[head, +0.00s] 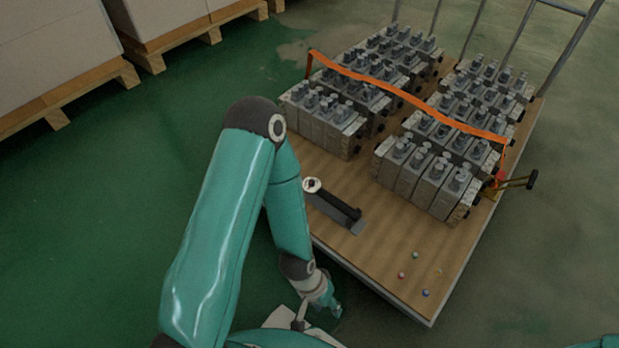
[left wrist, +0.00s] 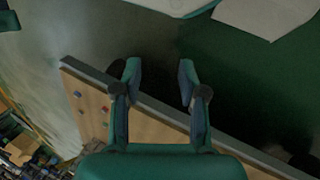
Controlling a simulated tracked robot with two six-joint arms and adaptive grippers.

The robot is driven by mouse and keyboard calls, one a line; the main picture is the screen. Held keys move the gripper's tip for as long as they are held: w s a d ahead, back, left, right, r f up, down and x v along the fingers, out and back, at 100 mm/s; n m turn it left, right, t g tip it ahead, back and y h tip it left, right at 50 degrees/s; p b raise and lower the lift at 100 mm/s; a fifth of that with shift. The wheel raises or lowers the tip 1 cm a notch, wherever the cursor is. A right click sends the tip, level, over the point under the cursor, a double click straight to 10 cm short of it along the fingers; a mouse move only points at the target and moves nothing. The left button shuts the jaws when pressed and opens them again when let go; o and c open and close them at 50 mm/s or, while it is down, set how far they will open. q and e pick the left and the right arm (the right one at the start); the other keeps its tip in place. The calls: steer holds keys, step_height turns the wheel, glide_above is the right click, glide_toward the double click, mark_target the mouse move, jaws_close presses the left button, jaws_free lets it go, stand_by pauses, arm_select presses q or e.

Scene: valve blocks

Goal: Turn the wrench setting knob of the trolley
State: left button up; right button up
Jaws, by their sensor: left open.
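The trolley (head: 380,250) has a flat wooden deck with valve blocks on it. A black tool with a pale round end (head: 335,203), perhaps the wrench, lies on the deck near its left edge. I cannot make out a setting knob on it. My left gripper (head: 328,305) is low beside the deck's near left edge, apart from the tool. In the left wrist view my left gripper (left wrist: 160,72) is open and empty, with the trolley's edge (left wrist: 150,105) running behind the fingers. The tool is not clear in that view. My right gripper is not in view.
Rows of grey valve blocks (head: 425,180) fill the deck's far part, with an orange strap (head: 400,92) across them. Several small coloured balls (head: 426,293) lie at the near right. Pallets with boxes (head: 60,60) stand far left. Green floor between is clear.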

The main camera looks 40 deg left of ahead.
arm_select(q)
steer(key=shift+o, duration=0.3)
steer(key=shift+d, duration=0.15)
steer(key=shift+o, duration=0.4)
steer(key=shift+w, duration=0.2)
steer(key=w+a+r+n+y+p, duration=0.1)
steer(key=w+a+r+n+p, duration=0.3)
steer(key=w, duration=0.6)
steer(key=w+a+r+n, duration=0.1)
steer(key=w+a+r, duration=0.1)
steer(key=w+a, duration=0.55)
steer(key=w+a+r+n+y+p, duration=0.1)
steer(key=w+a+r+n+y, duration=0.2)
steer(key=w+a+r+n, duration=0.7)
steer(key=a+f+m+b, duration=0.1)
steer(key=f, duration=0.3)
steer(key=a+f+m+b, duration=0.1)
steer(key=f+b, duration=0.1)
steer(key=f, duration=0.3)
steer(key=w+a+f+m+b, duration=0.1)
steer(key=f, duration=0.3)
steer(key=shift+a+f+b, duration=0.35)
steer(key=shift+b, duration=0.05)
steer(key=shift+c, duration=0.4)
